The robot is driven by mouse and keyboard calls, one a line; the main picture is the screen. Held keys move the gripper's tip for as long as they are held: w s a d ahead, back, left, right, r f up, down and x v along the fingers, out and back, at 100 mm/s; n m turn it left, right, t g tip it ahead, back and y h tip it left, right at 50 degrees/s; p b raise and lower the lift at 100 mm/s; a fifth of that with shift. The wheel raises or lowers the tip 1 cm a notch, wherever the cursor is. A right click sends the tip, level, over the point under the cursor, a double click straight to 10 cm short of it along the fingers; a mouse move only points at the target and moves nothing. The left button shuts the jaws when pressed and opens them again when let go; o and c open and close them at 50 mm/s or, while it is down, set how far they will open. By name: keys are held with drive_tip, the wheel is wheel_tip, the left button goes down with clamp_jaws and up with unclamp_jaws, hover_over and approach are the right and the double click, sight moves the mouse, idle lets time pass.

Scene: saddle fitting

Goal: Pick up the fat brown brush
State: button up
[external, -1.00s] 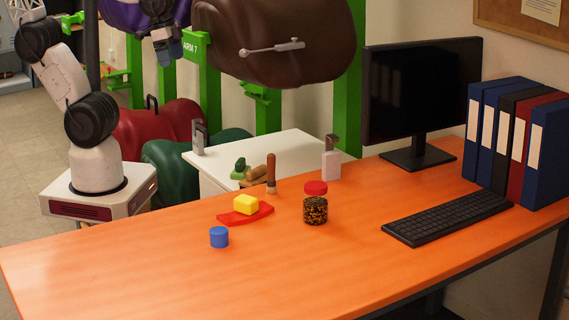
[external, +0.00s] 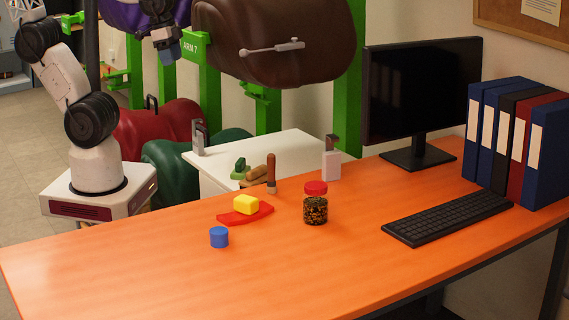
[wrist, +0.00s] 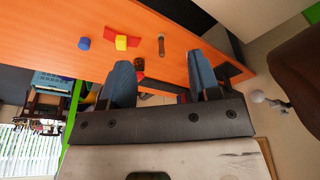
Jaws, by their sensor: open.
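In the wrist view the brush (wrist: 161,46) shows as a narrow brown shape beyond and between my fingers. My gripper (external: 168,54) is raised at the upper left of the external view, well away from the brush. In the wrist view my gripper (wrist: 161,68) has its two blue-grey fingers wide apart with nothing between them.
Near the brush are a yellow block (external: 246,204) on a red piece (external: 260,214), a blue cylinder (external: 219,237) and a red-lidded jar (external: 315,208). A green object (external: 240,166) is behind it. The monitor (external: 420,92), keyboard (external: 447,217) and binders (external: 517,140) stand right. The desk's front left is clear.

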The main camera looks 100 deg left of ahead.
drive_tip(key=w+d+f+t, duration=0.2)
drive_tip(key=w+f+t, duration=0.1)
drive_tip(key=w+f, duration=0.5)
drive_tip(key=w+d+f+t, duration=0.2)
drive_tip(key=w+f, duration=0.3)
drive_tip(key=w, duration=0.5)
drive_tip(key=n+t, duration=0.1)
drive_tip(key=t, duration=0.4)
approach(272, 180)
wheel_tip(272, 180, up, 4)
drive_tip(key=w, duration=0.1)
drive_tip(key=shift+w+a+f+t+y, duration=0.15)
drive_tip(key=shift+w+f+t+y, duration=0.15)
drive_tip(key=shift+t+y, duration=0.25)
drive_tip(key=shift+f, duration=0.1)
drive_tip(key=shift+x, duration=1.25)
drive_tip(key=shift+w, duration=0.1)
drive_tip(key=shift+x, duration=2.45)
drive_tip(key=shift+a+f, duration=0.1)
drive_tip(key=shift+a, duration=0.05)
